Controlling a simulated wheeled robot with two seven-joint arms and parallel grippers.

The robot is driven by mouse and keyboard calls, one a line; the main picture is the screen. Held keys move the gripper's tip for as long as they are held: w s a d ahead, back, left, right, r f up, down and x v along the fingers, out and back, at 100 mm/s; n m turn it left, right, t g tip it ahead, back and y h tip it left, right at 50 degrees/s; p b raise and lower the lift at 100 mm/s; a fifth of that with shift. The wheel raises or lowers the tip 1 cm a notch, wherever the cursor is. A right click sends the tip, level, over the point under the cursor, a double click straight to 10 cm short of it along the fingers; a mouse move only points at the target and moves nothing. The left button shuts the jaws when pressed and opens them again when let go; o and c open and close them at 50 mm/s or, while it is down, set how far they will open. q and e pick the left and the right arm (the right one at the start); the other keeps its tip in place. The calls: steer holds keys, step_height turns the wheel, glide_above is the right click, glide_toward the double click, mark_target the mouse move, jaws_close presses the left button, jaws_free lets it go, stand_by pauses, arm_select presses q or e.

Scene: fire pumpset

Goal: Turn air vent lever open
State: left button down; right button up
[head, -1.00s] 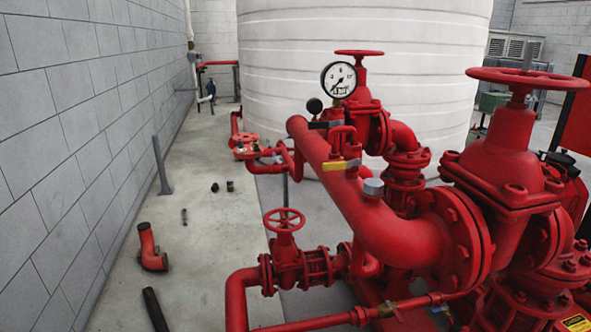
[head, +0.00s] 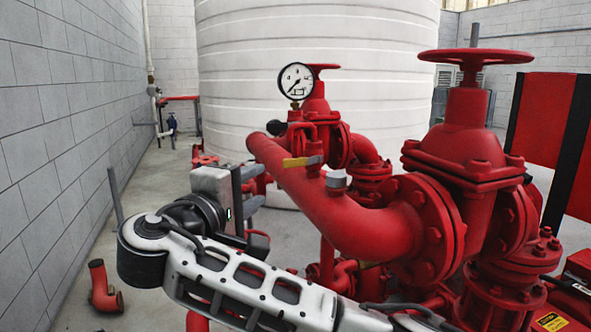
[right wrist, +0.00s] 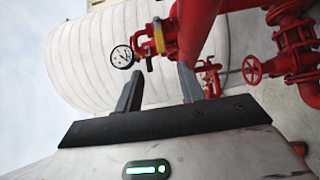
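The air vent lever, a yellow handle (head: 302,161), lies about level on a small valve on top of the thick red pipe (head: 335,215), below the gauge in the head view. In the right wrist view the yellow lever (right wrist: 159,39) shows beyond the fingers, close to the pipe. My right gripper (head: 256,188) is to the left of the lever in the head view, apart from it. In the right wrist view the gripper (right wrist: 161,84) has its two fingers spread with nothing between them. My left gripper is not in view.
A pressure gauge (head: 296,81) stands just behind the lever. A large red handwheel valve (head: 470,145) is at the right. A white ribbed tank (head: 320,35) fills the back, and a grey block wall (head: 60,130) runs along the left. A loose red elbow pipe (head: 102,288) lies on the floor.

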mark_target(294, 163)
steer(key=p+x, duration=0.2)
steer(key=x, duration=1.3)
steer(key=shift+w+d+p, duration=0.15)
steer(key=shift+w+p, duration=0.15)
jaws_close()
